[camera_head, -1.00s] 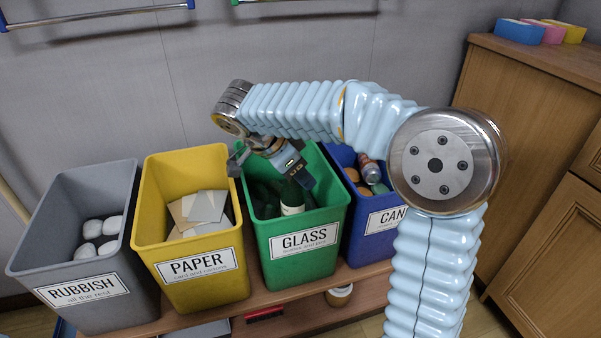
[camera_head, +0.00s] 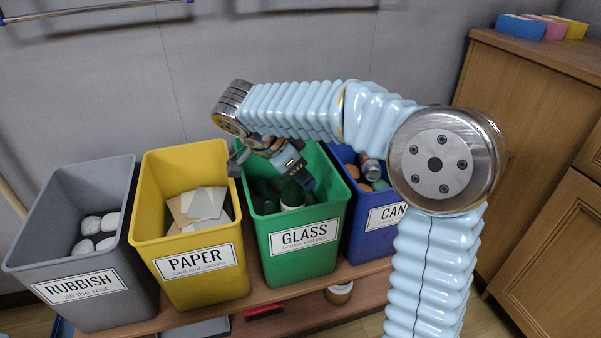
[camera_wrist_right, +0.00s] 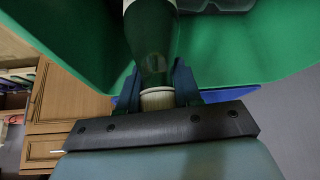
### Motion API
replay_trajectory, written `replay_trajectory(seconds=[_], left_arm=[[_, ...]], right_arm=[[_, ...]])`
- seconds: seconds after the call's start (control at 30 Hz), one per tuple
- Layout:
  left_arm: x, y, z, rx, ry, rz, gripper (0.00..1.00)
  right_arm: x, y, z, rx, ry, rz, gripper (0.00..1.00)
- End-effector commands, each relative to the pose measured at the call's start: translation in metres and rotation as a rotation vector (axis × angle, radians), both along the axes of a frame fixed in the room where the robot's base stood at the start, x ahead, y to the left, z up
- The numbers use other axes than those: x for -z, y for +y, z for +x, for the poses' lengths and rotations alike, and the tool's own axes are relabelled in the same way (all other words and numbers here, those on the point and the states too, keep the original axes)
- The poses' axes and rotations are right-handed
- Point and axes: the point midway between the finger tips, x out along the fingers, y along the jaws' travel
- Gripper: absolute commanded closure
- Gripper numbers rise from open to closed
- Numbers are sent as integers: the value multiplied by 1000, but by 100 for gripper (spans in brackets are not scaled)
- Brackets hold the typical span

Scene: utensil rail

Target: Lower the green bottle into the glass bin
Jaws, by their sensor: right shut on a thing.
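The green bottle (camera_head: 292,194) is dark green with a white label. In the wrist view the bottle (camera_wrist_right: 152,45) has its neck between the two dark fingers of my right gripper (camera_wrist_right: 157,88), which is shut on it. In the head view my right gripper (camera_head: 291,175) is at the mouth of the green glass bin (camera_head: 305,262), with the bottle below it inside the bin. The gripper hides part of the bottle, and its lower end cannot be made out. My left gripper is not in view.
Dark green items (camera_head: 264,188) lie in the glass bin. The yellow paper bin (camera_head: 205,290) stands to its left, then the grey rubbish bin (camera_head: 120,305). The blue can bin (camera_head: 368,243) is to its right. A wooden cabinet (camera_head: 520,130) stands at the right.

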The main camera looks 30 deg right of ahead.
Motion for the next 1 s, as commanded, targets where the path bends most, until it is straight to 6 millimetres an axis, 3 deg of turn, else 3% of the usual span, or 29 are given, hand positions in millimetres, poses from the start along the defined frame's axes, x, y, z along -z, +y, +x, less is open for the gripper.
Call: replay_trajectory(seconds=[0.03,0.23,0.57,0.67,1.0], left_arm=[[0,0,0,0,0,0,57],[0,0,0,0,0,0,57],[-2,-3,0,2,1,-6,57],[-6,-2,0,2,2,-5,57],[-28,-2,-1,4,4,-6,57]], right_arm=[[0,0,0,0,0,0,65],[0,0,0,0,0,0,37],[-1,1,0,0,0,0,37],[-14,8,1,-2,-2,0,37],[-83,52,3,-2,-2,0,37]])
